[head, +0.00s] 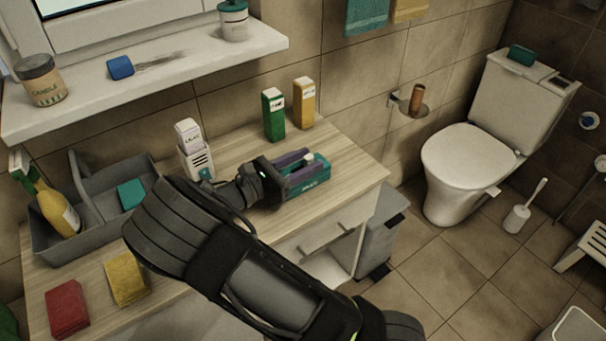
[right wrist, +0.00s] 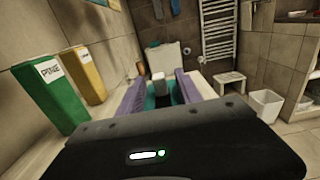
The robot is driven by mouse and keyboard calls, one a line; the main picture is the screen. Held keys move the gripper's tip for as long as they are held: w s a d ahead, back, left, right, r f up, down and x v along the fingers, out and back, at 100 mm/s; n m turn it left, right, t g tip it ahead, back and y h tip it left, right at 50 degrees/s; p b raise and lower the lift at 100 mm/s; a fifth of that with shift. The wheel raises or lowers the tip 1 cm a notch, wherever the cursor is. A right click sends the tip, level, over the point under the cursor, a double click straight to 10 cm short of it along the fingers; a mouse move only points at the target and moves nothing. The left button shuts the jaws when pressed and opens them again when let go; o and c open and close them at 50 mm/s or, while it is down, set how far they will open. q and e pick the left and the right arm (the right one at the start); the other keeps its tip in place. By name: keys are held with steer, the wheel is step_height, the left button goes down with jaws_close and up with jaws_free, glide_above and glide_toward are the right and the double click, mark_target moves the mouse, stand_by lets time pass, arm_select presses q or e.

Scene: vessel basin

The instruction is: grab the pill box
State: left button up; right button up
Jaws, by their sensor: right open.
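The pill box appears to be the teal box (head: 312,186) with pale lettering, lying on the wooden counter near its right end. My right gripper (head: 303,165) is over it, with two purple fingers apart. In the right wrist view, the open fingers (right wrist: 163,86) stand to either side of a teal piece of the box (right wrist: 150,102) and a grey-white part. I cannot tell whether the fingers touch the box, and they hide part of it. My left gripper is not in view.
A green box (head: 273,114) and a yellow box (head: 303,103) stand behind the gripper by the wall. A grey caddy (head: 95,215) and sponges (head: 126,278) are further left. The counter's right edge (head: 370,183) is close.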

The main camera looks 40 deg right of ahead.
stand_by(0.5)
jaws_close()
stand_by(0.5)
